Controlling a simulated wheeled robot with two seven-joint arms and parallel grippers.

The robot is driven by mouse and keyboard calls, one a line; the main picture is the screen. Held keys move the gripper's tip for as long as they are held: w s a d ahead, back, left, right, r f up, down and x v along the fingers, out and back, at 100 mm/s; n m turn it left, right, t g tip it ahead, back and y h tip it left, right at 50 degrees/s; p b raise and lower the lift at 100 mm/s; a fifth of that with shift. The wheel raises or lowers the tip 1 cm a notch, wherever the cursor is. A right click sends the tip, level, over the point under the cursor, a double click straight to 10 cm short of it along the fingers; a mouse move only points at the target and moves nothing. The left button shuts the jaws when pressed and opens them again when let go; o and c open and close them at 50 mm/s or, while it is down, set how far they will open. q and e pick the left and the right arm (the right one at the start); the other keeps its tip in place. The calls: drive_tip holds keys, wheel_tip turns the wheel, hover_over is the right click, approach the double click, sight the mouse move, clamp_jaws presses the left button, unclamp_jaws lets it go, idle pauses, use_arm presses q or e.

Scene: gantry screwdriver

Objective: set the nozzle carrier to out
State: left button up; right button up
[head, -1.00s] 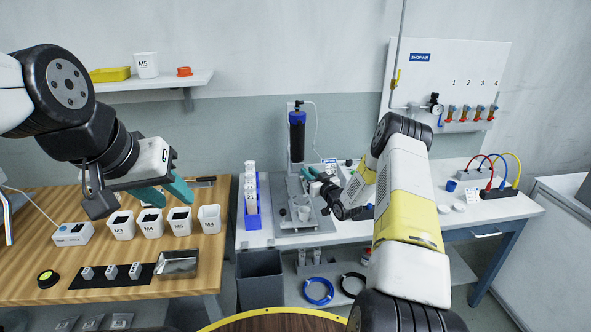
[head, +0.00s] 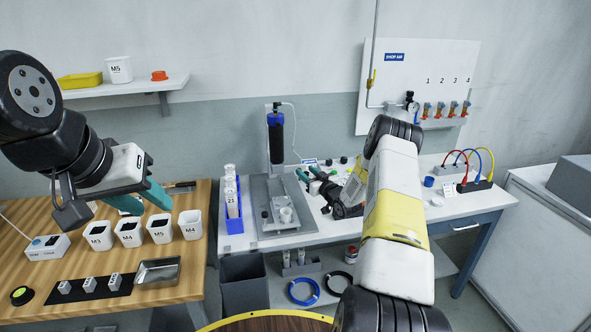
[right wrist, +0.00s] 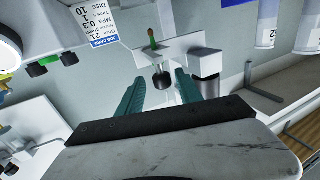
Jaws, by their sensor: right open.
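The gantry unit stands on the white bench, with a dark blue-topped cylinder (head: 276,140) on its column above a grey base plate (head: 262,190). The nozzle carrier is too small to make out surely in the head view. In the right wrist view a pale bracket with a dark rounded knob (right wrist: 161,80) may be it; the knob appears between my fingertips, without clear contact. My right gripper (head: 309,177), also in the right wrist view (right wrist: 160,86), is open at the unit's right side. My left gripper (head: 146,200) is open and empty above the wooden table.
A blue rack of white bottles (head: 232,215) stands left of the unit. White bins (head: 160,228) and a metal tray (head: 158,271) are on the wooden table. A label card (right wrist: 95,25) hangs near my right gripper. Coloured hoses (head: 475,165) are at the bench's right.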

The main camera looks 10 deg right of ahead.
drive_tip(key=v, duration=0.7)
drive_tip(key=shift+s, duration=0.35)
drive_tip(key=shift+d, duration=0.1)
